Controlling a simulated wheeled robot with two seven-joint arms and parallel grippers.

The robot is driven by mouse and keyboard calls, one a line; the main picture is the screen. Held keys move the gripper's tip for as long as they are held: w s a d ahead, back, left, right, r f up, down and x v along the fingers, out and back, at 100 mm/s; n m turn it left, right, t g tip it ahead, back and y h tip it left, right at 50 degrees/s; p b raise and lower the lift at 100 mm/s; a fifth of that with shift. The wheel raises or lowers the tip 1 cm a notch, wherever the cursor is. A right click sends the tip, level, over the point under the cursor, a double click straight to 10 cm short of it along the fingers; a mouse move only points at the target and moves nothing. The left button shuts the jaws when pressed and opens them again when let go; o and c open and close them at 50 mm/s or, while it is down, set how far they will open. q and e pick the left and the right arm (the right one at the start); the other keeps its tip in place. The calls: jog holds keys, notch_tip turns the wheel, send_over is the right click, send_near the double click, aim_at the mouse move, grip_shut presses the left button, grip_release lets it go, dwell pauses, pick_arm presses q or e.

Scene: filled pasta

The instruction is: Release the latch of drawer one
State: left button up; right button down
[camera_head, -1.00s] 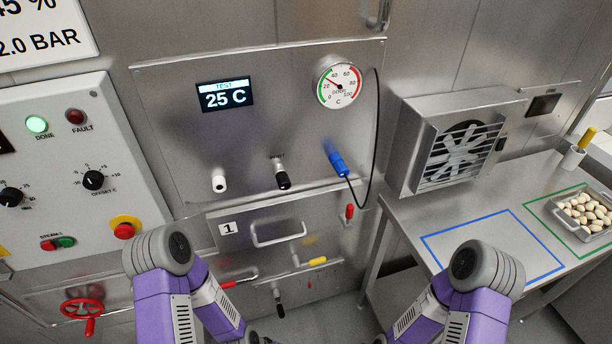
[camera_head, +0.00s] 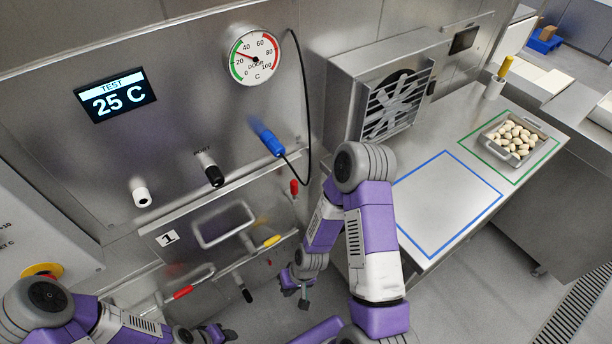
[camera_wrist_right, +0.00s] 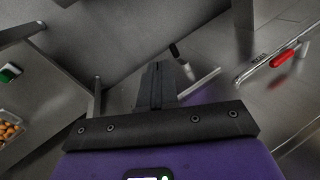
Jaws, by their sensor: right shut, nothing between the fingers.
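Drawer one (camera_head: 178,262) is a steel front with the label 1 (camera_head: 168,239) and a bar handle (camera_head: 225,224); it looks shut. A yellow-gripped lever (camera_head: 271,241) sits on its right part, and a red-gripped lever (camera_head: 294,187) stands above its right end. I cannot tell which lever is the latch. My right gripper (camera_head: 304,303) is low, right of the drawer and apart from it; its fingers are together and empty in the right wrist view (camera_wrist_right: 158,85). My left gripper (camera_head: 222,333) is at the bottom edge, small and dark; its fingers are unclear.
Below the drawer are another red-gripped lever (camera_head: 182,292) and a black-tipped handle (camera_head: 246,294). Right of my right arm stands a steel table (camera_head: 419,170) with a fan unit (camera_head: 392,100) and a pasta tray (camera_head: 490,140).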

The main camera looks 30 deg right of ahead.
jog(key=w+d+r+t, duration=0.1)
jog(key=w+d+r, duration=0.6)
jog(key=w+d, duration=0.25)
jog(key=w+d+r+n+t, duration=0.1)
jog(key=d+r, duration=0.4)
jog(key=r, duration=0.3)
jog(key=w+d+r+t+p, duration=0.1)
jog(key=d+r, duration=0.4)
jog(key=r, duration=0.3)
jog(key=w+d+r+n+t+y+p, duration=0.1)
jog(key=w+d+r, duration=0.1)
jog(key=d+r, duration=0.3)
notch_tip(320, 180, up, 4)
jog(key=shift+d+f+n, duration=0.1)
jog(key=shift+d+n, duration=0.15)
jog(key=shift+n, duration=0.05)
jog(key=b, duration=0.2)
send_near(292, 189)
notch_tip(292, 189, down, 5)
jog(key=w+d, duration=0.1)
jog(key=w, duration=0.2)
jog(key=shift+a, duration=0.25)
